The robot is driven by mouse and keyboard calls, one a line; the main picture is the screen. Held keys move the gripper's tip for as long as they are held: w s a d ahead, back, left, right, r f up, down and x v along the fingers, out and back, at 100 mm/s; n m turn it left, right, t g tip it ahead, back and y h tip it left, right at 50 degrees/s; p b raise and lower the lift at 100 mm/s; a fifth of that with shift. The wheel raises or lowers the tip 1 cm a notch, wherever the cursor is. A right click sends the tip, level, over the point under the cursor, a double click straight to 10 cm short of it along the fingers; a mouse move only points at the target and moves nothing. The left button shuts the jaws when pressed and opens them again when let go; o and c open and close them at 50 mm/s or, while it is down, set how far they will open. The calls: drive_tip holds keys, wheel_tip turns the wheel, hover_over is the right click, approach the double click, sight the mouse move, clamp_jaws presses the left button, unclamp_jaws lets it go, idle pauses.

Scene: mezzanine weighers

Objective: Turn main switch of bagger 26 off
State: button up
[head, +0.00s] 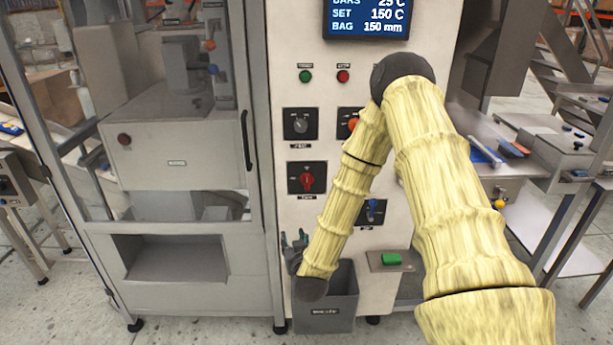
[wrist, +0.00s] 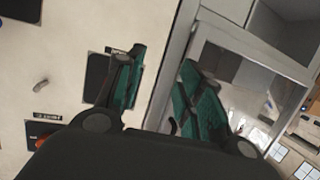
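The bagger's white control panel (head: 385,265) fills the middle of the head view; no number 26 is readable. A red rotary knob (head: 307,180) sits on a black plate at the panel's left side, its label too small to read; I cannot confirm it is the main switch. My gripper (head: 296,241) is low at the panel's left edge, below the red knob and apart from it. In the wrist view my gripper (wrist: 160,92) shows its teal-padded fingers spread with nothing between them. A black plate (wrist: 97,73) is partly hidden behind one finger.
A grey selector (head: 300,123) is above the red knob; an orange knob (head: 353,124) and blue switch (head: 373,208) are partly behind my arm. The glazed door's handle (head: 246,140) is to the left. A grey bin (head: 340,310) stands below my gripper.

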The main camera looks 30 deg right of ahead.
sight(307, 178)
drive_tip(key=w+d+r+m+t+h+p, duration=0.1)
drive_tip(key=w+d+r+m+h, duration=0.2)
drive_tip(key=d+r, duration=0.6)
drive_tip(key=shift+n+h, duration=0.3)
drive_tip(key=shift+h, duration=0.3)
drive_tip(key=w+d+p, duration=0.1)
drive_tip(key=w, duration=0.2)
drive_tip(key=w+d+r+p, duration=0.1)
drive_tip(key=w, duration=0.2)
drive_tip(key=w+d+p, duration=0.1)
drive_tip(key=w+d, duration=0.1)
drive_tip(key=w, duration=0.1)
drive_tip(key=shift+w+r, duration=0.15)
drive_tip(key=shift+r, duration=0.2)
clamp_jaws()
